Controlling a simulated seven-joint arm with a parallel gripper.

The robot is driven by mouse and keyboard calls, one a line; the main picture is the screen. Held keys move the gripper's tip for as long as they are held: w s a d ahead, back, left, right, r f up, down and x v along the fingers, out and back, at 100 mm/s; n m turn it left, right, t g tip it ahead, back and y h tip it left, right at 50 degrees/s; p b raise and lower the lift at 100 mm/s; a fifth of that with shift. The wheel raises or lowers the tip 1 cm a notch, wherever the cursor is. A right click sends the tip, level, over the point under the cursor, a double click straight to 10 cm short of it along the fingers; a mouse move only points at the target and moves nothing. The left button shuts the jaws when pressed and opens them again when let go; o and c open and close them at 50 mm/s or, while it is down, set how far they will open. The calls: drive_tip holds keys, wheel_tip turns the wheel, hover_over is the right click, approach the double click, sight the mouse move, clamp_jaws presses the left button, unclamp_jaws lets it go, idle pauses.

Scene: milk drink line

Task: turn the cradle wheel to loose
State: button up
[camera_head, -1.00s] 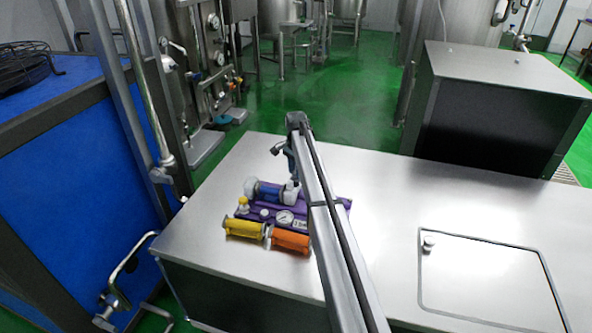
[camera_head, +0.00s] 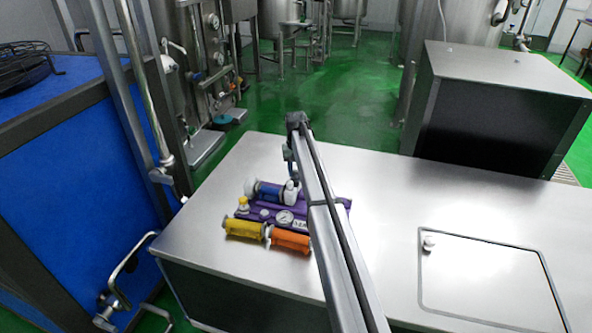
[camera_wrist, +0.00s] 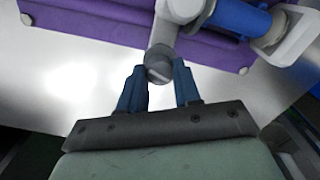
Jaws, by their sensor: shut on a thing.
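The cradle wheel (camera_wrist: 158,62) is a small grey round knob at the end of a pale grey clamp block (camera_wrist: 181,9) in the wrist view. My gripper (camera_wrist: 158,74) has its blue fingers on either side of the wheel and is shut on it. A blue cylinder (camera_wrist: 236,16) lies in the cradle on the purple base (camera_wrist: 95,18). In the head view the blue cylinder (camera_head: 268,192) shows at the back of the base, with a white clamp block (camera_head: 291,190) at its right end. The wheel cannot be made out there, and my arm hides part of the base.
A yellow cylinder (camera_head: 244,229) and an orange cylinder (camera_head: 290,240) lie at the front of the base. A round gauge (camera_head: 285,217) sits behind them. The steel table (camera_head: 390,200) is clear to the right, up to a framed hatch (camera_head: 490,280).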

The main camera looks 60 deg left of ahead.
sight(296, 172)
drive_tip(key=n, duration=0.5)
drive_tip(key=shift+n, duration=2.5)
drive_tip(key=o, duration=1.1)
drive_tip(key=shift+c, duration=0.2)
wheel_tip(296, 172, up, 14)
drive_tip(key=shift+f, duration=0.1)
